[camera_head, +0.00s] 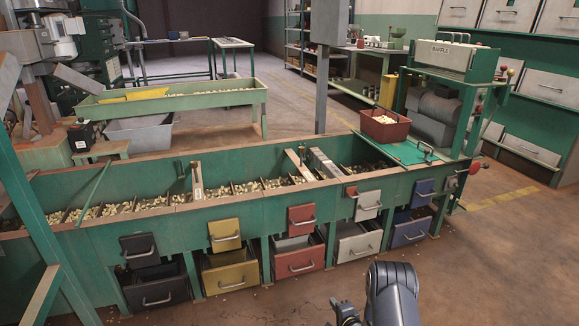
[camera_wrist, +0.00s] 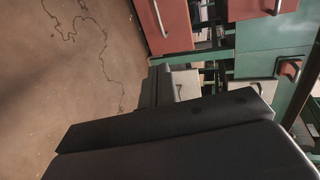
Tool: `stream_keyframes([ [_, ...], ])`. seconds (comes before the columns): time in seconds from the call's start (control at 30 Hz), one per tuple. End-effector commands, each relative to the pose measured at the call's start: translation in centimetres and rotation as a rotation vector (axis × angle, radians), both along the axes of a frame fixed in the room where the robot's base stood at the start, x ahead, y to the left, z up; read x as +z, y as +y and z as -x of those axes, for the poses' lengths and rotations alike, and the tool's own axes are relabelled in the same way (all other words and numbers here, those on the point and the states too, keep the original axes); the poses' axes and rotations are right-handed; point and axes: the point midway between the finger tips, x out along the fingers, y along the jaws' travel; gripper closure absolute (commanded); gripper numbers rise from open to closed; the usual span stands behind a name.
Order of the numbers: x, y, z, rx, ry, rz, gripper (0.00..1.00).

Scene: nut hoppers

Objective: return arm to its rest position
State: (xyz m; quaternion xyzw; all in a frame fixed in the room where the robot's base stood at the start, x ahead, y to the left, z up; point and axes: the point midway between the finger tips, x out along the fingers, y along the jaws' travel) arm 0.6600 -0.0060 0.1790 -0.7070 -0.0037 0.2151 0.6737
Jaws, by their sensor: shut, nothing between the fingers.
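My arm shows at the bottom right of the head view as a dark grey rounded link, with a smaller dark part beside it at the bottom edge. It is in front of the green hopper bench (camera_head: 265,222) and apart from it. My gripper (camera_wrist: 156,86) shows in the wrist view as dark fingers beyond a wide black body. The fingers are shut and hold nothing. The wrist view is turned sideways, with brown floor on its left and drawer fronts beyond the fingers.
The bench has a yellow drawer (camera_head: 224,236), a red drawer (camera_head: 302,219) and several others along its front. A red bin (camera_head: 384,126) stands on its right end, near a green machine (camera_head: 440,90). Bare floor (camera_head: 500,265) lies to the right.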

Motion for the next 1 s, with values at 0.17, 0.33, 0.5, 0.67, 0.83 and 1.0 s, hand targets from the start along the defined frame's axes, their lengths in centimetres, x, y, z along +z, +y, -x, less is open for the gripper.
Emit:
stream_keyframes([
  [0.17, 0.0, -1.0, 2.8, -0.003, 0.002, -0.001, 1.0],
  [0.33, -0.1, -1.9, 5.8, -0.003, 0.004, -0.001, 1.0],
  [0.5, 0.0, -2.7, 8.2, -0.003, 0.002, -0.001, 1.0],
  [0.67, 0.0, -3.1, 9.5, -0.001, 0.001, 0.0, 1.0],
  [0.83, 0.0, -3.2, 9.9, 0.0, 0.0, 0.001, 1.0],
  [1.0, 0.0, -3.2, 9.8, 0.0, 0.0, 0.001, 1.0],
])
